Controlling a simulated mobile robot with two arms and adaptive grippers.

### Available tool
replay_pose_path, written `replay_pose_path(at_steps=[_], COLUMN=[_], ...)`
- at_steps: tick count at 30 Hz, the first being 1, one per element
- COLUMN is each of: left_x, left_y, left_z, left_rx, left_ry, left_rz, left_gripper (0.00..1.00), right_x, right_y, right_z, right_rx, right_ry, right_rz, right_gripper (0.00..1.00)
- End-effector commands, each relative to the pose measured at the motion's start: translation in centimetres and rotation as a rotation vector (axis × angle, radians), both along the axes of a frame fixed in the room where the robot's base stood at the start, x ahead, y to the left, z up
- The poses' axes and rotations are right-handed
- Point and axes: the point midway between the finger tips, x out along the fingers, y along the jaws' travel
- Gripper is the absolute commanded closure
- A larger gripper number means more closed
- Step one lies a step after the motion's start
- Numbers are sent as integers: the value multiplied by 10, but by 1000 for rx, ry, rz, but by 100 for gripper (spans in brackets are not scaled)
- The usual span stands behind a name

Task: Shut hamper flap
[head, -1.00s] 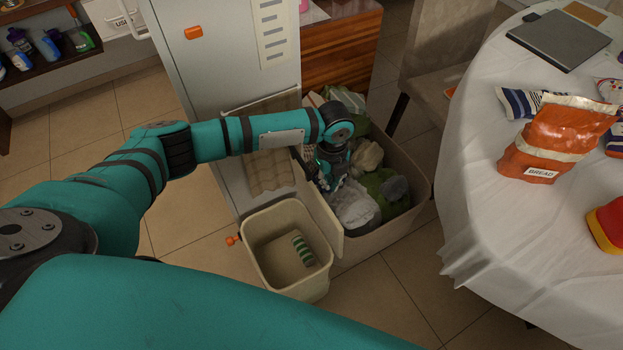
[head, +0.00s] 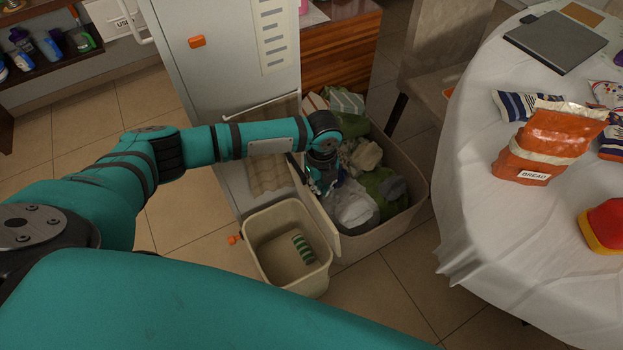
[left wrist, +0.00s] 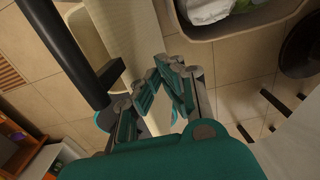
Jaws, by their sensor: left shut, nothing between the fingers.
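The small cream hamper (head: 262,266) stands on the floor with its top open. A green-striped cloth (head: 302,248) lies inside it. Its cream flap (head: 324,224) stands raised along the hamper's right side. My left gripper (head: 321,188) is shut and empty, on the far right side of the flap, low over the laundry bin. I cannot tell whether it touches the flap. In the left wrist view its fingertips (left wrist: 170,68) come together in front of a pale panel. My right gripper is not in view.
A larger beige bin (head: 383,233) full of laundry stands just right of the flap. A tall grey cabinet (head: 222,80) is behind the hamper. The table with a white cloth (head: 470,220) is at right.

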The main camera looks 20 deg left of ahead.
Motion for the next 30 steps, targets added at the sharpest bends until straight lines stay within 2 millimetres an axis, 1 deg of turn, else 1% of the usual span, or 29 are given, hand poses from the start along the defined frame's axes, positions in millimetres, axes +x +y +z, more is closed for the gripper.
replay_pose_path(at_steps=[1,7,10,15,20,23,30], left_x=[-5,-24,-28,-28,-29,-35,-56], left_y=[4,19,22,22,23,28,44], left_z=[3,3,0,-2,-1,-2,-7], left_rx=[2,3,2,2,2,3,3], left_ry=[5,5,3,1,2,4,4], left_rz=[1,1,0,0,0,1,0], left_gripper=[100,100,100,100,100,100,100], right_x=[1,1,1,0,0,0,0], right_y=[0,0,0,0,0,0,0], right_z=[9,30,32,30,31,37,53], right_rx=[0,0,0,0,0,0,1], right_ry=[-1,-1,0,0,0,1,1], right_rz=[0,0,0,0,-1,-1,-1], right_gripper=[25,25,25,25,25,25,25])
